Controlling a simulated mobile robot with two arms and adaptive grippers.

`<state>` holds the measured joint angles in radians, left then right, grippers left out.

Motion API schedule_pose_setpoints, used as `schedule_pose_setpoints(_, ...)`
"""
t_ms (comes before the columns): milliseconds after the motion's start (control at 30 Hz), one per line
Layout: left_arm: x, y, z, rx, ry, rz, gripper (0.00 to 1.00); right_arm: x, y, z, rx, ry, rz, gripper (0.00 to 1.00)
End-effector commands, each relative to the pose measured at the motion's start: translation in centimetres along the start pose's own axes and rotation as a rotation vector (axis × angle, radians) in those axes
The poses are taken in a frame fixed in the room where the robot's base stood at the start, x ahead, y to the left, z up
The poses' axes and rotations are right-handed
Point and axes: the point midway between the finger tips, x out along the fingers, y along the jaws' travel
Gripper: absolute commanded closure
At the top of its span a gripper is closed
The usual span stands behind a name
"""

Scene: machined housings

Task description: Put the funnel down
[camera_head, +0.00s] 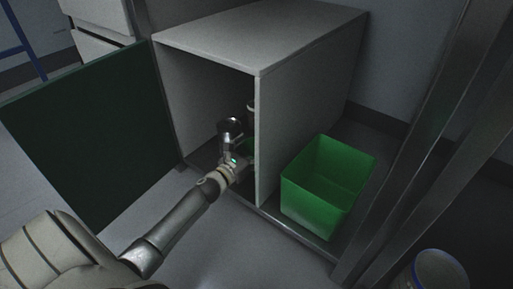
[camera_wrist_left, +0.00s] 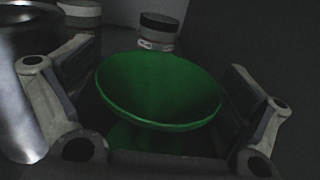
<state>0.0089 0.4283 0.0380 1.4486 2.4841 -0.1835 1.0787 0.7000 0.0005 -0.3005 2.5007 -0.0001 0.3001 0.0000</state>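The green funnel (camera_wrist_left: 160,90) shows in the left wrist view with its wide mouth facing the camera, between the two fingers of my left gripper (camera_wrist_left: 160,85). The fingers stand wide apart, one on each side of the bowl, and look open. The funnel's lower part is dim, and I cannot tell exactly what it rests on. My right gripper is in neither view.
The cabinet (camera_head: 205,38) has its dark green door (camera_head: 90,135) swung open left. A shiny metal vessel (camera_wrist_left: 22,75) stands close left of the gripper. Lidded jars (camera_wrist_left: 158,32) stand behind the funnel. A green bin (camera_head: 310,205) stands right of the cabinet.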

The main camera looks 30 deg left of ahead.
Motion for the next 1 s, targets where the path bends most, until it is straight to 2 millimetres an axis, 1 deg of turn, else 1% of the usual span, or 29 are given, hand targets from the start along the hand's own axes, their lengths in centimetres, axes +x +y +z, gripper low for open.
schedule_pose_setpoints(267,0.0,0.0,0.0,0.001,0.0,0.0,0.0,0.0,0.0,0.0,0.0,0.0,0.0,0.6)
schedule_pose_setpoints(367,0.0,0.1,0.4,0.002,0.0,0.0,0.0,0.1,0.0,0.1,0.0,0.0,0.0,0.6)
schedule_pose_setpoints(467,-0.8,0.0,0.3,-0.001,0.003,0.0,0.0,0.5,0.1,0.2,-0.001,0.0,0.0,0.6)
schedule_pose_setpoints(567,-2.3,0.0,0.4,-0.003,0.004,0.001,0.0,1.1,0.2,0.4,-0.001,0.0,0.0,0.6)
schedule_pose_setpoints(800,-7.0,0.0,0.5,-0.002,0.004,0.002,0.0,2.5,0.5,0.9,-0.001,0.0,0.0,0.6)
schedule_pose_setpoints(1000,-10.3,0.0,0.4,-0.001,0.003,0.002,0.0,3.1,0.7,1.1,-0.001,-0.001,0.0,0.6)
